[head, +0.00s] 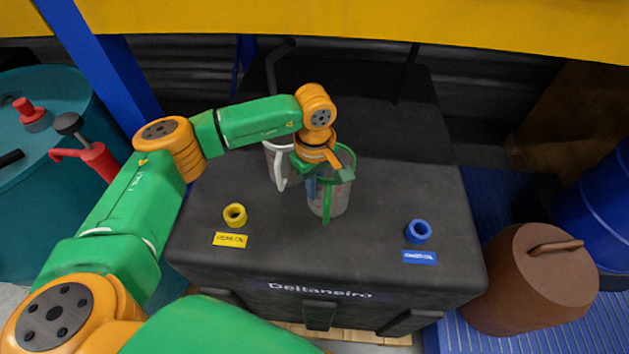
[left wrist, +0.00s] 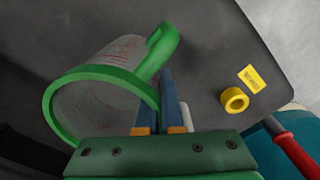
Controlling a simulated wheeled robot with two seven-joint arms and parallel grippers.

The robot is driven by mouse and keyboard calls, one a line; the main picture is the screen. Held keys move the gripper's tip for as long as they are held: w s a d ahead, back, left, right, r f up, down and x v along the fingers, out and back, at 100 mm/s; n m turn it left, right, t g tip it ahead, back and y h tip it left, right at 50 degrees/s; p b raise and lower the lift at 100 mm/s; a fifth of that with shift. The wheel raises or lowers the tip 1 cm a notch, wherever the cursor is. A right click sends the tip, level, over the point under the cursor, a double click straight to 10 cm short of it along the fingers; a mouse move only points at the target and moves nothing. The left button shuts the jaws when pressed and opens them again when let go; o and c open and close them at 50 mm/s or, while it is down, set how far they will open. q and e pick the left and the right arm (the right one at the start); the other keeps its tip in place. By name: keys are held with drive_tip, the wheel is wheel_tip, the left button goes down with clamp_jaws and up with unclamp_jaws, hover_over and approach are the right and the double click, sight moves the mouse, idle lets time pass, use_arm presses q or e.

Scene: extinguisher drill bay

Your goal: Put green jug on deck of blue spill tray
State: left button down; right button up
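The green jug (head: 343,198) is a clear measuring jug with green rim and handle. It appears upright on the black case, though I cannot tell whether its base touches. In the left wrist view the green jug (left wrist: 105,70) fills the left, mouth towards me. My left gripper (head: 322,176) is at its rim; in the wrist view the blue fingers of my left gripper (left wrist: 160,102) are close together, one on each side of the jug's wall near the handle. The blue spill tray (head: 598,328) has a ribbed deck at the right. My right gripper is out of view.
A white-handled jug (head: 279,172) stands just behind the green jug. The black case (head: 290,245) carries a yellow ring (head: 235,215) and a blue ring (head: 418,231). A brown lidded can (head: 530,285) and a blue drum (head: 600,215) occupy the tray; bare deck shows around them.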

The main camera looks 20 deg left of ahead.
use_arm(q)
drive_tip(key=shift+f, duration=0.2)
drive_tip(key=c, duration=1.1)
unclamp_jaws()
drive_tip(key=shift+r, duration=0.1)
